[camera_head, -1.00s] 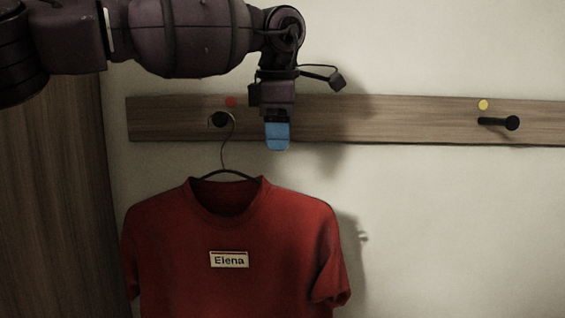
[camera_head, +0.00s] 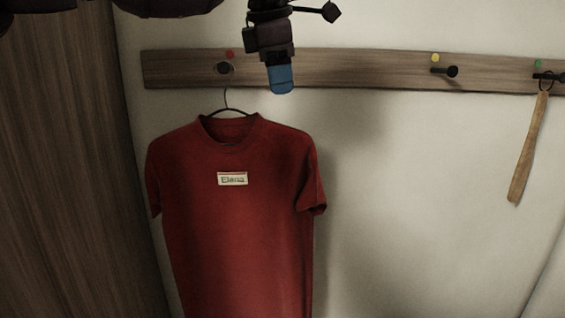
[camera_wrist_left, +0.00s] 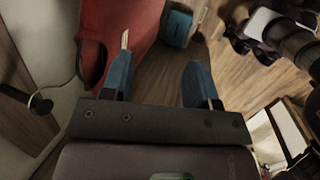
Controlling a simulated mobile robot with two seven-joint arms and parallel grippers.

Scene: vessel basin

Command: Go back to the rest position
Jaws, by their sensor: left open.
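My left gripper (camera_head: 282,80) has blue fingertips and is in front of the wooden peg rail, right of the red-dotted peg. In the left wrist view its two blue fingers (camera_wrist_left: 157,84) stand apart with nothing between them. A red T-shirt (camera_head: 235,220) with a white "Elena" label (camera_head: 232,179) hangs on a dark hanger (camera_head: 227,104) from the peg (camera_head: 223,68) under a red dot. The shirt also shows in the left wrist view (camera_wrist_left: 115,30), beside the left finger. My right gripper is not identifiable in these views.
The peg rail (camera_head: 340,68) runs along the pale wall. A peg (camera_head: 450,71) under a yellow dot is bare. A tan strip (camera_head: 530,150) hangs at a green dot on the right. A wooden panel (camera_head: 70,160) stands left. A teal case (camera_wrist_left: 176,28) is on the floor.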

